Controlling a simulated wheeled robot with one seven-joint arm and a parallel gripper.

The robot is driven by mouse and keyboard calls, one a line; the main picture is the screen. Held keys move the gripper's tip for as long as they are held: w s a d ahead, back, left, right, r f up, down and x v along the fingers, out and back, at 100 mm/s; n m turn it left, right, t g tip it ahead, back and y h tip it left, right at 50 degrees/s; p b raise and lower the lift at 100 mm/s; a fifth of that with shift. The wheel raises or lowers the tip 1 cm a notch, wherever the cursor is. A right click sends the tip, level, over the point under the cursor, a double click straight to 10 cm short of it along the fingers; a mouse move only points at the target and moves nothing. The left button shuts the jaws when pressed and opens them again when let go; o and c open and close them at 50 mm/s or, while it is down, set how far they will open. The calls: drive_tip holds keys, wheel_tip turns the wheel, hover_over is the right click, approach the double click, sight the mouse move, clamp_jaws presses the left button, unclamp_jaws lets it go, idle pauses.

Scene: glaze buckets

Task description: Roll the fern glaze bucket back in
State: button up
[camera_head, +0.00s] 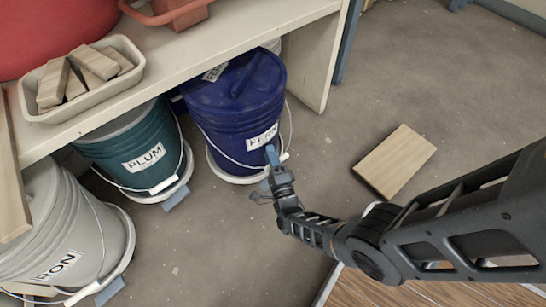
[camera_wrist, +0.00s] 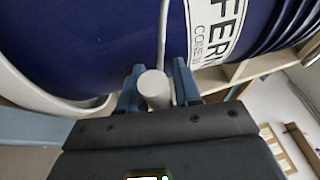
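The fern bucket (camera_head: 232,110) is dark blue with a lid and a white FERN label (camera_head: 262,137). It stands upright on a round white base (camera_head: 232,178) with a blue tab, mostly out in front of the shelf edge. Its side and label also fill the wrist view (camera_wrist: 80,45). My gripper (camera_head: 272,160) is at the front of the bucket, by its wire handle. In the wrist view its blue fingers flank the white handle grip (camera_wrist: 154,88) closely on both sides and appear shut on it. Part of the grip is hidden behind my fingers in the head view.
A teal PLUM bucket (camera_head: 125,152) and a grey IRON bucket (camera_head: 60,235) stand left under the shelf (camera_head: 205,52). The shelf's end panel (camera_head: 315,65) is right of the fern bucket. A wooden block (camera_head: 395,160) lies on the floor to the right.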

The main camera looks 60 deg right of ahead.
drive_tip(key=shift+o, duration=0.9)
drive_tip(key=shift+s, duration=0.2)
drive_tip(key=v, duration=0.7)
drive_tip(key=shift+s+a, duration=0.25)
drive_tip(key=shift+f, duration=0.2)
